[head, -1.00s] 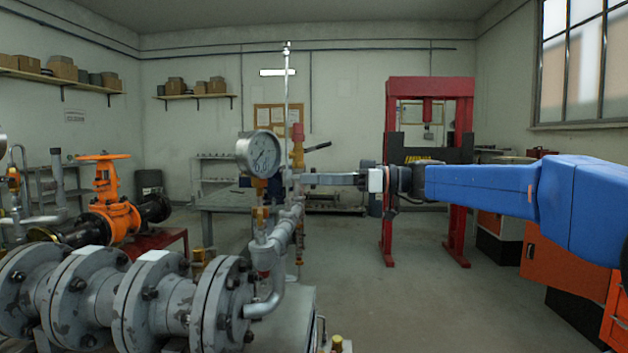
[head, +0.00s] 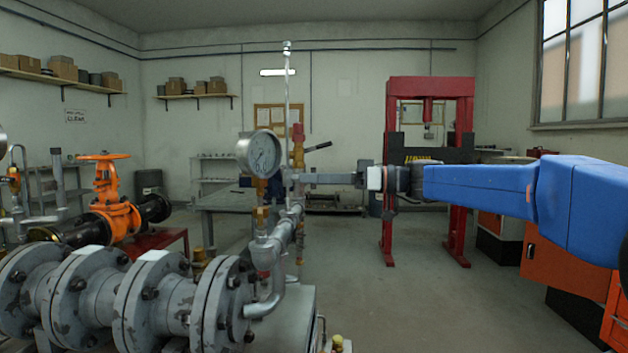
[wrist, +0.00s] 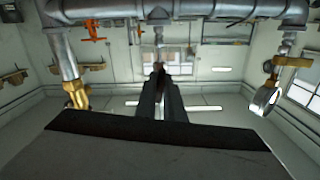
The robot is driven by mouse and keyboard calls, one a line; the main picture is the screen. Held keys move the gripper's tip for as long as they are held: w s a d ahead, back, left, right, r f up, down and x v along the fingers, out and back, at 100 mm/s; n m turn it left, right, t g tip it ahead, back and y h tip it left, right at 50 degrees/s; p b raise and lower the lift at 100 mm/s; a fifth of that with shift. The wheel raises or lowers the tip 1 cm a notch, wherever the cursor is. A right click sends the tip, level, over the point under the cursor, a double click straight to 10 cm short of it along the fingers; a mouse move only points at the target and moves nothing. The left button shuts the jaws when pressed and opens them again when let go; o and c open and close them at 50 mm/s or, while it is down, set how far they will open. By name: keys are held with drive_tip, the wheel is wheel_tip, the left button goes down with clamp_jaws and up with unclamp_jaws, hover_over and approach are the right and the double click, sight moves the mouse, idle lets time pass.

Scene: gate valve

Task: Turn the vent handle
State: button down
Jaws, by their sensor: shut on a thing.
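My gripper (head: 298,179) reaches in from the right on the blue arm, level with the small valve fittings beside the pressure gauge. It is shut at the fittings. The vent handle is hidden by the fingers, so its angle cannot be told. In the wrist view, the dark fingers of my gripper (wrist: 160,72) are close together in front of a fitting under the grey pipe (wrist: 200,10). The round pressure gauge (head: 259,154) stands just left of the fingertips; it also shows in the wrist view (wrist: 264,98).
A red-and-brass fitting (head: 298,140) with a dark lever (head: 319,146) rises just behind the fingertips. The flanged grey pipe (head: 140,300) fills the lower left. An orange gate valve (head: 115,210) stands at left and a red press frame (head: 462,190) behind. The floor at centre right is clear.

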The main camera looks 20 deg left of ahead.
drive_tip(key=m, duration=0.7)
drive_tip(key=shift+m, duration=0.4)
drive_tip(key=m, duration=0.4)
drive_tip(key=shift+m, duration=2.1)
drive_tip(key=c, duration=1.9)
unclamp_jaws()
drive_tip(key=shift+o, duration=0.2)
drive_tip(key=shift+d, duration=0.15)
